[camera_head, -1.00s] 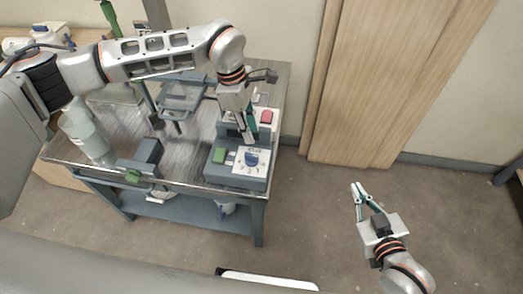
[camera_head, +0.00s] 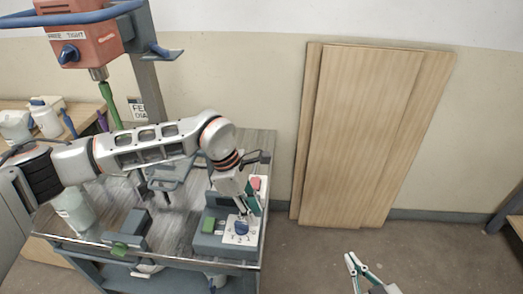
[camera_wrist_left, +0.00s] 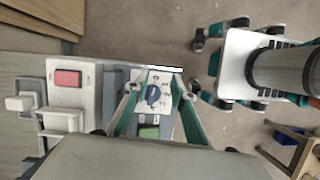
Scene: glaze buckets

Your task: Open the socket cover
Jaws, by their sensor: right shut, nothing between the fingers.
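A control box with a blue dial (camera_head: 241,228) and a green button (camera_head: 209,224) sits at the table's front right. A red switch (camera_head: 256,183) is on a pale unit behind it, also in the left wrist view (camera_wrist_left: 68,78). Beside that switch, the wrist view shows a pale grey raised plate (camera_wrist_left: 62,121); I cannot tell whether it is the socket cover. My left gripper (camera_head: 248,208) is open above the box, its fingers (camera_wrist_left: 157,86) either side of the dial in the wrist view. My right gripper (camera_head: 353,260) is shut and empty, off the table's right.
A drill press with an orange head (camera_head: 85,38) stands at the back left. A bottle (camera_head: 75,208) and a dark block (camera_head: 132,225) are on the table's left part. Wooden boards (camera_head: 370,135) lean on the wall.

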